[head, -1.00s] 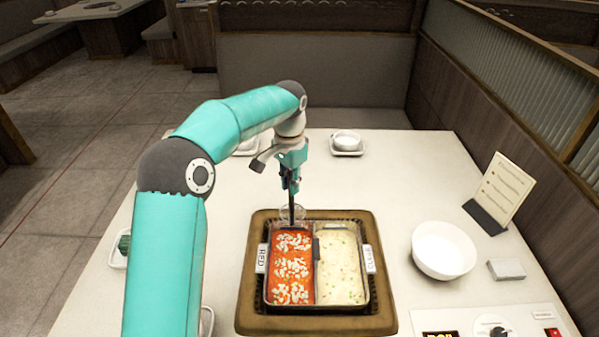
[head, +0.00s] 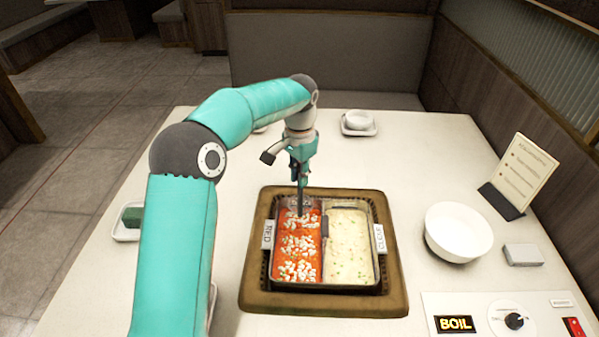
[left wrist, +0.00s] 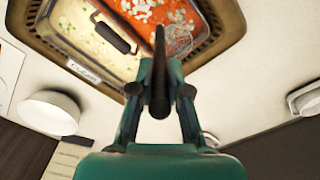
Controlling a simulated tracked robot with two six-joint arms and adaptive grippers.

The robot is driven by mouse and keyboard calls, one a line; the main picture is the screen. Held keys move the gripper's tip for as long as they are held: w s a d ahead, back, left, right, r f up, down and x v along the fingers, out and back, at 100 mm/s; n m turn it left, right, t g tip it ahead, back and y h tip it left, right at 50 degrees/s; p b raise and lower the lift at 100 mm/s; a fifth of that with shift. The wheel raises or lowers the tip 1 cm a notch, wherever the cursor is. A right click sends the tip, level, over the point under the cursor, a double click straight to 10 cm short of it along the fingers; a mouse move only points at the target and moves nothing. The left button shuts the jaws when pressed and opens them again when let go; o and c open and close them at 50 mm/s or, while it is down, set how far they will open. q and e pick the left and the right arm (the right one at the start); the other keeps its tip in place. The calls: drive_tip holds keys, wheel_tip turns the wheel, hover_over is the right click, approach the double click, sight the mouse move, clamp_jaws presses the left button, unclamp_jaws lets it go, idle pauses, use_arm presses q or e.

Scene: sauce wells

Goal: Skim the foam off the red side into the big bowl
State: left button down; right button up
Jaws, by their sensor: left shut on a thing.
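The divided pot (head: 383,277) has a red side (head: 281,245) on the left and a pale clear side (head: 349,245) on the right. White foam clumps (head: 300,270) float over the red broth. My left gripper (head: 300,178) is shut on the dark upright handle of a mesh skimmer (head: 300,203). The skimmer's head is low at the far end of the red side; how deep it sits I cannot tell. The skimmer head also shows in the left wrist view (left wrist: 178,41). The big white bowl (head: 459,232) stands right of the pot and looks empty. My right gripper is out of view.
A brown surround (head: 324,301) frames the pot. A menu stand (head: 514,175), a small grey block (head: 523,255) and a control panel with a BOIL sign (head: 455,324) are on the right. A small white dish (head: 359,122) stands at the back. Table between pot and bowl is clear.

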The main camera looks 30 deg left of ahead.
use_arm(q)
drive_tip(key=shift+f+b, duration=2.15)
drive_tip(key=shift+f, duration=1.6)
drive_tip(key=shift+s+d, duration=0.1)
drive_tip(key=shift+s, duration=0.05)
drive_tip(key=shift+s+d+b, duration=4.4)
drive_tip(key=shift+s+b, duration=0.15)
drive_tip(key=shift+s, duration=2.7)
wheel_tip(320, 180, up, 7)
drive_tip(key=p, duration=0.6)
drive_tip(key=shift+r+p, duration=0.2)
drive_tip(key=shift+p, duration=0.15)
drive_tip(key=shift+w+r, duration=0.1)
drive_tip(key=shift+r, duration=0.05)
